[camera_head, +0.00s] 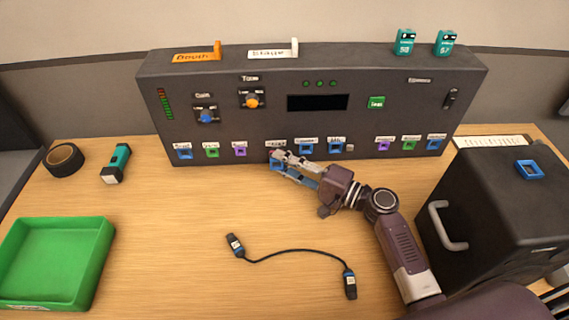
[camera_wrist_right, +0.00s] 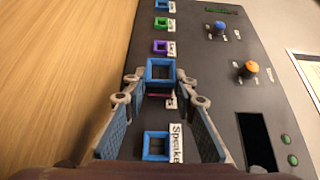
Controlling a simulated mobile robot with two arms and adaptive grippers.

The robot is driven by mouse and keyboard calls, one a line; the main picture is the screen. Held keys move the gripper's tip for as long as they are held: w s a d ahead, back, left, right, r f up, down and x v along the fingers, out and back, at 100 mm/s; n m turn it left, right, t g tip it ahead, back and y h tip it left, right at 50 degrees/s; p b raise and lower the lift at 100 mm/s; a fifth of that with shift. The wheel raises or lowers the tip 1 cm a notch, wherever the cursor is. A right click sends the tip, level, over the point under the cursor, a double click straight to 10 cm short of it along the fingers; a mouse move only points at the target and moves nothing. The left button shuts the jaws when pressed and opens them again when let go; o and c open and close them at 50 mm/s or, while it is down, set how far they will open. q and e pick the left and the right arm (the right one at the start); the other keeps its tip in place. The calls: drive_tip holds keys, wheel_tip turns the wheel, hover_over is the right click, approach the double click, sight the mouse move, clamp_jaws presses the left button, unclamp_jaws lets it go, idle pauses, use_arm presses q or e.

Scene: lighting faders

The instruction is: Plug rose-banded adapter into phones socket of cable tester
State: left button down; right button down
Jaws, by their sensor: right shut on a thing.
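The cable tester (camera_head: 290,125) is a dark box with a row of labelled, coloured square sockets along its lower front. My right gripper (camera_head: 276,159) is at that front, left of the speaker socket (camera_head: 306,147). In the right wrist view its fingertips (camera_wrist_right: 160,80) are closed on a piece with a square blue frame and a pinkish band, the rose-banded adapter (camera_wrist_right: 158,95). The speaker socket (camera_wrist_right: 156,146) shows between the fingers. The adapter and fingers cover the socket behind, whose label is partly hidden. I cannot tell how far the adapter is in. My left gripper is not in view.
A short black cable (camera_head: 295,251) lies on the table in front of the tester. A green tray (camera_head: 100,270), black tape roll (camera_head: 63,158) and teal-black device (camera_head: 116,163) are at left. A black box (camera_head: 500,190) with a handle stands at right.

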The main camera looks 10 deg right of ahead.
drive_tip(key=shift+w+d+r, duration=0.1)
drive_tip(key=shift+w+r, duration=0.05)
drive_tip(key=shift+r, duration=0.05)
drive_tip(key=c, duration=1.9)
unclamp_jaws()
drive_tip(key=shift+c, duration=0.2)
drive_tip(key=o, duration=0.4)
drive_tip(key=shift+w+f, duration=0.1)
drive_tip(key=shift+f, duration=0.05)
drive_tip(key=shift+o, duration=0.2)
